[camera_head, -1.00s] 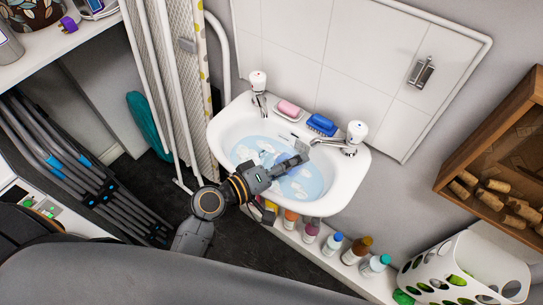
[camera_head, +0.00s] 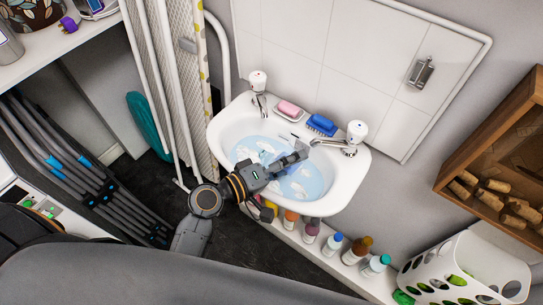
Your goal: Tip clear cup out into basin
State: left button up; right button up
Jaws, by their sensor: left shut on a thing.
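The white basin (camera_head: 344,190) is fixed to the wall and holds pale blue water with white patches that look like foam or reflections. My left arm reaches over its front rim. My left gripper (camera_head: 300,150) is above the water, near the back middle of the basin. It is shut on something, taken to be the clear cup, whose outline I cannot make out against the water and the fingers. I cannot tell the cup's tilt or what is in it. My right gripper is not in view.
Two taps (camera_head: 258,82) (camera_head: 356,132) stand on the basin's back rim, with pink soap (camera_head: 289,108) and a blue brush (camera_head: 322,124) between them. Several bottles (camera_head: 357,250) line the ledge below. An ironing board (camera_head: 180,90) stands close on the left.

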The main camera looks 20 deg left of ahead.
pick_arm(q)
jog(key=shift+w+a+r+n, duration=0.3)
jog(key=shift+a+r+n, duration=0.05)
jog(key=shift+a+n, duration=0.25)
dwell(0.8)
jog(key=shift+w+a+r+n+h, duration=0.1)
jog(key=shift+a+r+n+h, duration=0.15)
jog(key=shift+n, duration=0.3)
jog(key=shift+w+r+n+h, duration=0.15)
jog(key=shift+n+h, duration=0.2)
jog(key=shift+n, duration=0.2)
dwell(1.2)
